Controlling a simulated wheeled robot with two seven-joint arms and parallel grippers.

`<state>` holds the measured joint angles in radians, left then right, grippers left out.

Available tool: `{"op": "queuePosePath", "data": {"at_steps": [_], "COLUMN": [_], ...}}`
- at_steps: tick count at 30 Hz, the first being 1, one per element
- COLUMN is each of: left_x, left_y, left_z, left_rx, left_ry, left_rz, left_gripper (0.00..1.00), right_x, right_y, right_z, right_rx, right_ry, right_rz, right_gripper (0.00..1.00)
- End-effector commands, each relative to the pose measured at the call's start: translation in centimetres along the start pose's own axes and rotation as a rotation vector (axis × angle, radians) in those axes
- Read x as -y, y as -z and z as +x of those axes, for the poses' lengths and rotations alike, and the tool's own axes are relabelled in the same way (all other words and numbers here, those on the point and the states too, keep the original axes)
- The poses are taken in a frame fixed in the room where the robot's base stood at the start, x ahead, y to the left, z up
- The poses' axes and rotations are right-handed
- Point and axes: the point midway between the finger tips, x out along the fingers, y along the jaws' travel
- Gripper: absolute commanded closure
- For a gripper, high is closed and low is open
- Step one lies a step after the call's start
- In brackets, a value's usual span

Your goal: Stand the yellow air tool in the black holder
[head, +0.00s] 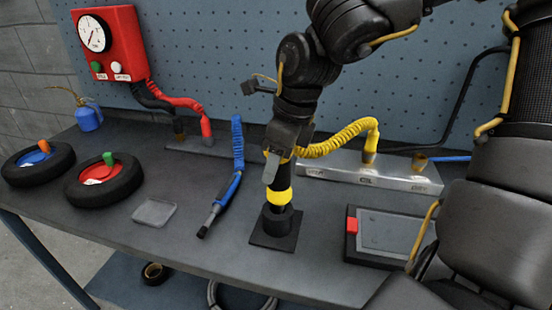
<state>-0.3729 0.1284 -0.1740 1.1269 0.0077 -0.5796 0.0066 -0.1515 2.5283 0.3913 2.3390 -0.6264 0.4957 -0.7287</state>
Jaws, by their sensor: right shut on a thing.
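The yellow air tool (279,197) is upright, with a yellow band around its lower body and a coiled yellow hose running from its top. My right gripper (276,165) is shut on its upper part, which the fingers partly hide. The black holder (276,220) is a short round cup on a square base plate on the bench. The tool's lower end is at the holder's mouth and appears to be inside it; how deep it sits is hidden. My left gripper is not in view.
A metal manifold (365,175) lies behind, joined to the yellow hose. A black box with a red button (385,235) stands to the right. The bench's front edge is close.

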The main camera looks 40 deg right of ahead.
Motion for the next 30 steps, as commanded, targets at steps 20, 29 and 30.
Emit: {"op": "queuePosePath", "data": {"at_steps": [20,29,30], "left_x": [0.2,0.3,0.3], "left_y": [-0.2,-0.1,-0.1], "left_z": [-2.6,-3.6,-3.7], "left_rx": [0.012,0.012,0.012], "left_ry": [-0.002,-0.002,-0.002], "left_rz": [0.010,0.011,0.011], "left_gripper": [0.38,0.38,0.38], "right_x": [-0.2,-0.2,-0.2], "right_y": [-0.9,-1.4,-1.4], "right_z": [-3.7,-5.1,-5.3], "right_rx": [-0.004,-0.001,-0.001], "right_ry": [-0.003,-0.002,-0.002], "right_rz": [-0.004,-0.005,-0.005], "right_gripper": [1.00,1.00,1.00]}}
